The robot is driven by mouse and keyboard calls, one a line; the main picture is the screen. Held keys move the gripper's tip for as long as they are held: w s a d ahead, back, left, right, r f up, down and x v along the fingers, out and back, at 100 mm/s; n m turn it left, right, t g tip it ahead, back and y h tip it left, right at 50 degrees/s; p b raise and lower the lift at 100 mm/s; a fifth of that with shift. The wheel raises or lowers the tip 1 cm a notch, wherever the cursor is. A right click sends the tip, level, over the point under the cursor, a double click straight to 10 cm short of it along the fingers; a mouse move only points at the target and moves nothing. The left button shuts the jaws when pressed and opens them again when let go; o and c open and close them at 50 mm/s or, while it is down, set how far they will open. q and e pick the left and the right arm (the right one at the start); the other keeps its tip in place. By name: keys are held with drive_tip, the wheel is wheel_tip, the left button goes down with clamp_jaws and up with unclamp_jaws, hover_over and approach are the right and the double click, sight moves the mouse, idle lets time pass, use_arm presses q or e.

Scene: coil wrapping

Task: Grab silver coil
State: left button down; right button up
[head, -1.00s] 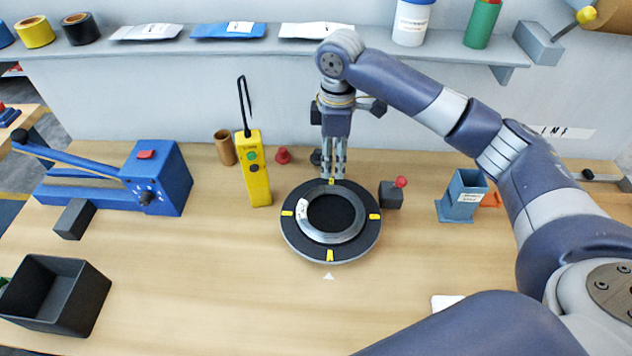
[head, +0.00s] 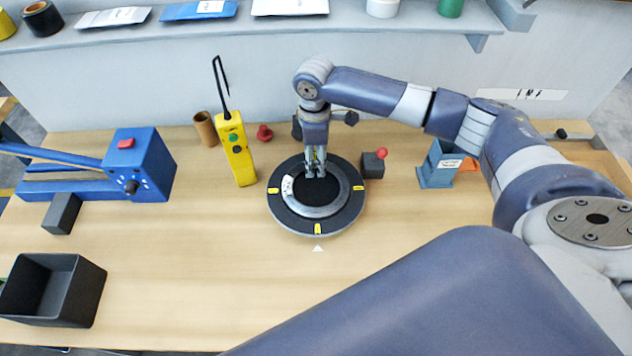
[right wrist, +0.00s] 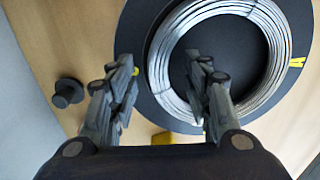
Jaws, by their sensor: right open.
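The silver coil (head: 318,211) lies flat on a round black turntable (head: 340,222) with yellow marks. A white label shows on its left side. In the right wrist view the coil (right wrist: 182,100) is a ring of bundled wire on the black disc (right wrist: 135,30). My right gripper (head: 315,174) is over the far part of the coil and points down. In the right wrist view its open fingers (right wrist: 163,68) are apart, one over the coil's opening and one outside the ring. Contact with the coil cannot be told. My left gripper is not in view.
A yellow pendant (head: 237,155) and brown tube (head: 205,129) stand left of the turntable. A dark block with a red knob (head: 373,163) is close on its right. A blue machine (head: 140,170) and black bin (head: 75,290) are at the left. The front middle table is clear.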

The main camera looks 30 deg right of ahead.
drive_tip(key=shift+f, duration=0.35)
clamp_jaws()
drive_tip(key=shift+w+r, duration=0.1)
drive_tip(key=shift+r, duration=0.1)
